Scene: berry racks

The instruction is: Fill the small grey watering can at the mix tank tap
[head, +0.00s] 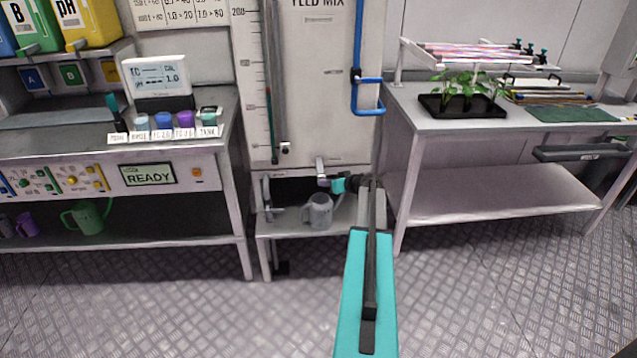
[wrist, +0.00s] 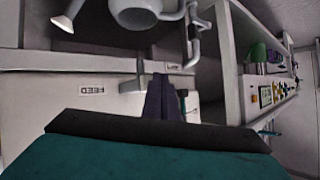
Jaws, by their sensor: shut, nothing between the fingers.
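The small grey watering can (head: 318,212) stands upright on the low stand under the mix tank (head: 325,90). It shows upside down at the top of the wrist view (wrist: 135,12), with its flared spout end (wrist: 63,22) to the left. The tank tap's pale lever (head: 320,166) is just above the can in the head view. My gripper (head: 327,183) is shut and empty, close beside the tap and above the can. Its dark fingers (wrist: 163,95) point toward the tap in the wrist view. I cannot tell whether they touch it. The water level is hidden.
A second pipe fitting (head: 268,195) is at the stand's left. The left bench (head: 190,150) carries a READY panel (head: 148,175), with a green can (head: 88,217) below. The right bench (head: 400,120) holds a black seedling tray (head: 440,107). The metal floor in front is clear.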

